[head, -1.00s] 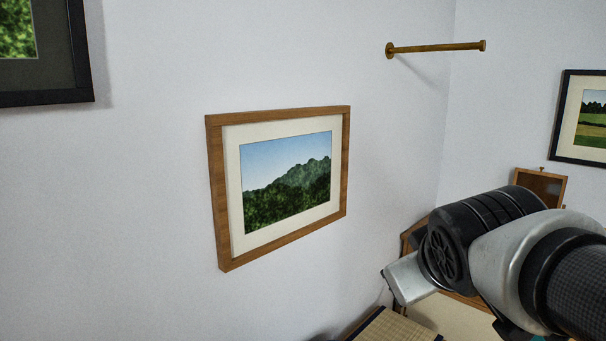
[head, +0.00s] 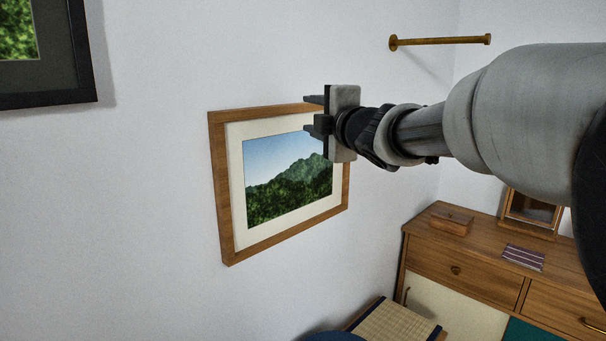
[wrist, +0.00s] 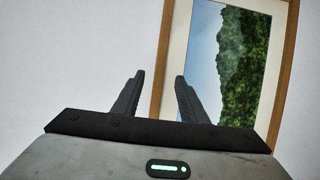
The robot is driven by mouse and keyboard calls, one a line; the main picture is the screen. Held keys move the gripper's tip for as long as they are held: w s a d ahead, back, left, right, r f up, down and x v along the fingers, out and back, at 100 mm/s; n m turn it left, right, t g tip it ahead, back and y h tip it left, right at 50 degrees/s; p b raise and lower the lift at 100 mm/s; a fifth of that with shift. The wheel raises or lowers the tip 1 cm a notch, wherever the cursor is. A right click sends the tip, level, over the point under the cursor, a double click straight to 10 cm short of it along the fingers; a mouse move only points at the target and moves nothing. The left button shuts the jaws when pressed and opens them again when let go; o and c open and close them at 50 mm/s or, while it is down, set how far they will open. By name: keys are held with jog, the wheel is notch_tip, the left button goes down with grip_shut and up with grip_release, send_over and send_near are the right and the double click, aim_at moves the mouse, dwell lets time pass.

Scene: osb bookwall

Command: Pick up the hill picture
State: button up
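The hill picture (head: 289,182) hangs on the white wall in a brown wooden frame with a cream mat, showing green hills under a blue sky. My gripper (head: 313,114) is in front of its upper right part in the head view and hides part of the top edge and right corner. In the wrist view the picture (wrist: 240,62) appears turned on its side, and my gripper (wrist: 158,82) has its two black fingers apart with nothing between them. One frame edge shows beyond the gap between the fingers. I see no clear contact with the frame.
A wooden rod (head: 440,41) juts from the wall at upper right. A dark-framed picture (head: 62,98) hangs at upper left. A wooden cabinet (head: 440,254) stands at lower right, with a small wooden box (head: 451,224) on it. A woven-top seat (head: 393,327) is below.

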aim_at(294, 107)
jog(key=x, duration=0.9)
jog(key=shift+w+p, duration=0.35)
grip_shut()
jog(key=shift+r, duration=0.15)
